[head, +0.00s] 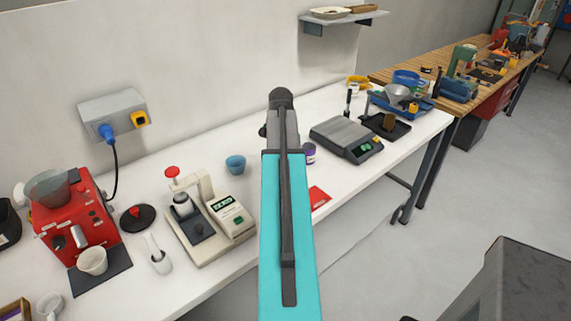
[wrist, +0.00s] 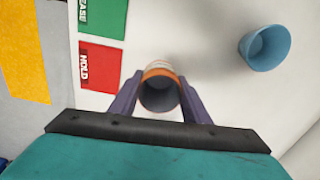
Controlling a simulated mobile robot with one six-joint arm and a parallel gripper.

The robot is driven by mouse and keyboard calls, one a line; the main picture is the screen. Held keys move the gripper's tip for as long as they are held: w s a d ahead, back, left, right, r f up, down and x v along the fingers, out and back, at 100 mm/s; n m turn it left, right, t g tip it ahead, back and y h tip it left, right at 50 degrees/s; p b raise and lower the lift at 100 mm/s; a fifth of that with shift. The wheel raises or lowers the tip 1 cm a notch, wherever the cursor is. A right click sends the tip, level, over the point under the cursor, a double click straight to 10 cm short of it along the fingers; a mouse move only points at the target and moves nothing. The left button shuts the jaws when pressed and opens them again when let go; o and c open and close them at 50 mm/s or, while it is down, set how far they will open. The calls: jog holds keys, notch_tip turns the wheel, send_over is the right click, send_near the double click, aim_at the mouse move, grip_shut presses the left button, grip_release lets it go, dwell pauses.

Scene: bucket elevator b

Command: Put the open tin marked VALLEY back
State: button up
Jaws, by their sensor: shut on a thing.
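My gripper (wrist: 160,100) is shut on an open tin (wrist: 160,74) with an orange band, seen from above in the wrist view. The tin is between the two dark purple fingers, over the white bench. Its inside looks grey and empty. No marking on it can be read, so I cannot tell whether it says VALLEY. In the head view my arm hides the tin and the fingers. I cannot tell whether the tin touches the bench.
A blue cup (head: 235,163) stands left of my arm, and also shows in the wrist view (wrist: 265,47). A red HOLD card (wrist: 101,66) and a green card (wrist: 103,17) lie nearby. A purple-and-white jar (head: 309,153), a scale (head: 345,138) and a press (head: 208,215) stand around.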

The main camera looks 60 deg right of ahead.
jog(key=shift+w+d+f+p, duration=0.1)
jog(key=shift+w+d+p, duration=0.1)
jog(key=shift+d, duration=0.65)
jog(key=shift+w+d+f+p, duration=0.1)
jog(key=shift+w+d+p, duration=0.1)
jog(key=shift+d, duration=0.6)
jog(key=shift+w+d, duration=0.1)
jog(key=shift+d, duration=0.35)
jog(key=shift+d+f+p, duration=0.15)
jog(key=shift+d+p, duration=0.05)
jog(key=shift+p, duration=0.2)
jog(key=shift+f+p, duration=0.6)
jog(key=shift+f, duration=1.05)
jog(key=shift+f, duration=0.1)
jog(key=o, duration=1.5)
